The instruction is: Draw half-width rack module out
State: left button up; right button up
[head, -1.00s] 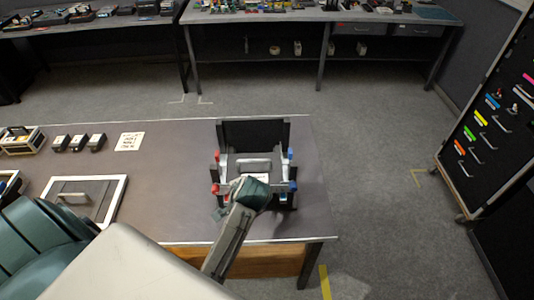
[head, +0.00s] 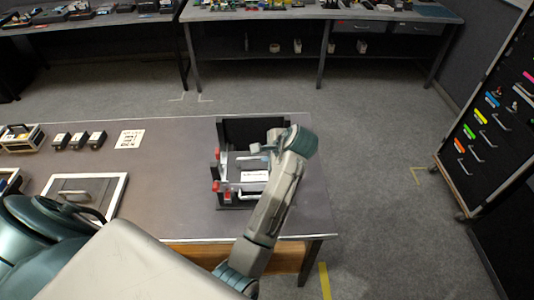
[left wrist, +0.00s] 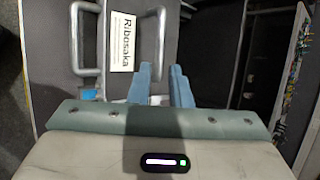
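A dark rack frame (head: 235,130) stands on the table with a grey module front inside it. A white label (head: 253,175) sits on that front; in the left wrist view it reads "Ribosaka" (left wrist: 120,35). One silver bar handle (left wrist: 87,40) is left of the label and another handle (left wrist: 158,40) is right of it. My left gripper (head: 257,148) reaches over the rack from the right. In the wrist view its blue fingers (left wrist: 160,75) are apart, near the right handle's lower end. Whether they straddle the handle is unclear. My right gripper is not in view.
Red clips (head: 216,170) line the rack's left side; my arm covers its right side. A white-framed panel (head: 90,195), several black boxes (head: 78,140) and a printed sheet (head: 129,140) lie to the left. A drawer cabinet (head: 490,125) stands at right. The table between is clear.

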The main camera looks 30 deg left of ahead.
aim_at(255, 158)
pick_arm(q)
jog(key=p+x, duration=0.3)
jog(key=x, duration=0.7)
jog(key=shift+a+f, duration=0.1)
jog(key=shift+a, duration=0.05)
jog(key=shift+a+f, duration=0.1)
jog(key=shift+f, duration=0.1)
grip_shut()
